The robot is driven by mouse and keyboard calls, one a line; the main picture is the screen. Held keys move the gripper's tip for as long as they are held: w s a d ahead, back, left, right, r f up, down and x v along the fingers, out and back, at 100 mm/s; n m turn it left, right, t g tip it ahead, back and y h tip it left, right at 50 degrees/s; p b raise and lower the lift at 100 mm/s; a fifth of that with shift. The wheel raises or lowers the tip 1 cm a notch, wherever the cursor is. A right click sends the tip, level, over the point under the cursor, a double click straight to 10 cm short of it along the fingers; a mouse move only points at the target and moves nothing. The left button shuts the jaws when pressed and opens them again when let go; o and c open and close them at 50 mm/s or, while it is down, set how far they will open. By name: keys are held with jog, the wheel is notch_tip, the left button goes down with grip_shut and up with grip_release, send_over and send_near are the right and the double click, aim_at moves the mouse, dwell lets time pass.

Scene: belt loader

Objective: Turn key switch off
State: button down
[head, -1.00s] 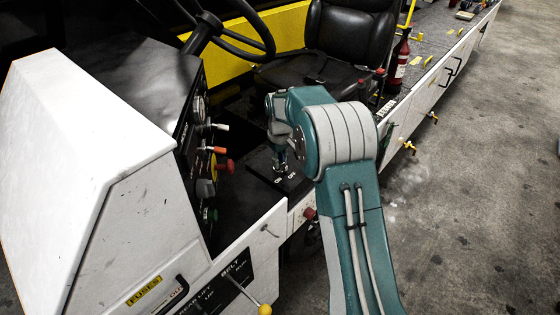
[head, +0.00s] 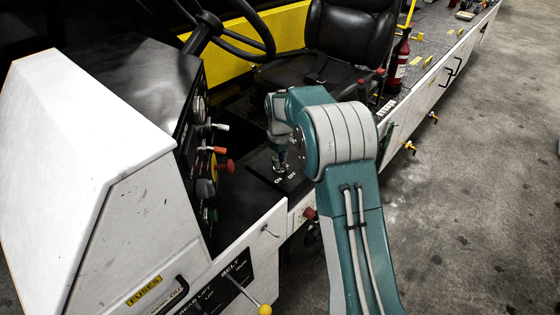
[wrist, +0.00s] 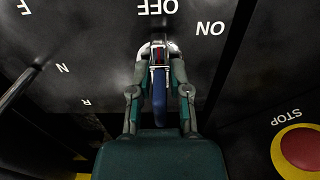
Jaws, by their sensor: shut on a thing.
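My gripper (head: 280,167) reaches down to a black panel (head: 262,168) beside the seat. In the wrist view, its two fingers (wrist: 159,62) are shut on the key switch, around a blue key-like piece (wrist: 159,90) with metal at its top end. The blue piece stands upright in the picture, below the upside-down white OFF label (wrist: 157,6). An upside-down ON label (wrist: 210,28) is up and to the right. The fingers partly hide the switch, and I cannot tell its exact turn angle. In the head view the switch is too small to make out.
A red stop button (wrist: 302,147) on a yellow base is at lower right in the wrist view. The dashboard with knobs (head: 222,167) is left of my gripper. The steering wheel (head: 232,30) and black seat (head: 345,45) are behind. Open floor (head: 480,190) lies right.

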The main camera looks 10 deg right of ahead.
jog(key=shift+w, duration=0.1)
jog(key=c, duration=0.6)
grip_release()
jog(key=shift+a, duration=0.1)
notch_tip(320, 180, up, 12)
jog(key=shift+f, duration=0.2)
jog(key=shift+r, duration=0.15)
